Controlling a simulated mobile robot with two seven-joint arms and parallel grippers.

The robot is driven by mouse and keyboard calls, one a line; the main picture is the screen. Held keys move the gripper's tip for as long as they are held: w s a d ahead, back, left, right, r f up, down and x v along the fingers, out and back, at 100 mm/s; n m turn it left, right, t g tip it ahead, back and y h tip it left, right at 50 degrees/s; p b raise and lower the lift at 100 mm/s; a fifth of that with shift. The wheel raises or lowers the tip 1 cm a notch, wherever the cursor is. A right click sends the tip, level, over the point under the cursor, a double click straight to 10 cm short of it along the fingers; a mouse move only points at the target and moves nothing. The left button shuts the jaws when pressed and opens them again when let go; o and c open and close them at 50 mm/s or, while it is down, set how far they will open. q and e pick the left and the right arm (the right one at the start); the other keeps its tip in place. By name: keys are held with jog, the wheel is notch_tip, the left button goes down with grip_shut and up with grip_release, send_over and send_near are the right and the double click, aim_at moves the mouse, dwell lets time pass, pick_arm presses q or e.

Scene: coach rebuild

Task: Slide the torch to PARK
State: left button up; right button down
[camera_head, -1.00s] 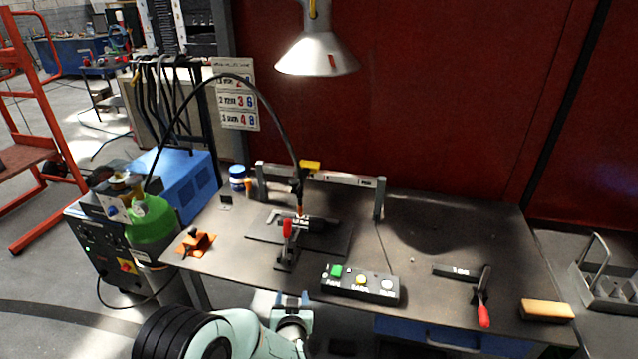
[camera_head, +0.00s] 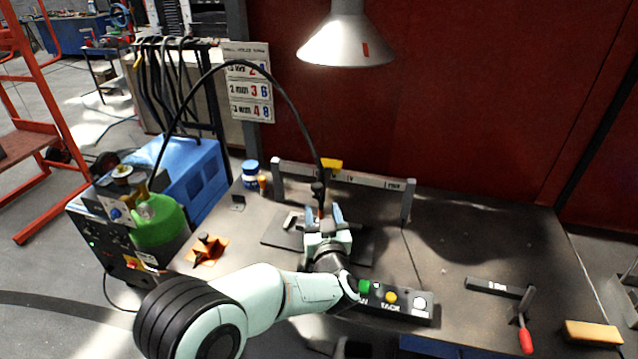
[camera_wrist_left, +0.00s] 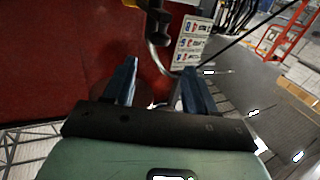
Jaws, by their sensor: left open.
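The torch (camera_head: 319,192) is a dark, upright body with a black hose rising from its top. It hangs near a yellow block (camera_head: 331,164) on the grey rail (camera_head: 365,179), left of the rail's middle. Small lettering near the rail's right end is too small to read surely. My left gripper (camera_head: 324,214) is open, with its blue fingers pointing up around the torch's lower part; contact cannot be told. The left wrist view shows the open fingers (camera_wrist_left: 160,88) with a dark part, probably the torch (camera_wrist_left: 157,22), beyond them. My right gripper is not in view.
My left forearm covers part of the button box (camera_head: 405,304). A lamp (camera_head: 346,40) hangs above. An orange holder (camera_head: 208,250) stands left; a red-handled clamp (camera_head: 524,335) and a tan block (camera_head: 592,333) lie right. The table right of the rail is mostly clear.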

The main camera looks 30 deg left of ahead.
aim_at(317, 185)
pick_arm(q)
jog(key=p+x, duration=0.2)
jog(key=x, duration=0.9)
jog(key=shift+w+a, duration=0.15)
jog(key=shift+w, duration=0.1)
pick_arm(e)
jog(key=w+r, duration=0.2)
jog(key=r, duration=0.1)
pick_arm(q)
jog(key=shift+r, duration=0.1)
grip_shut()
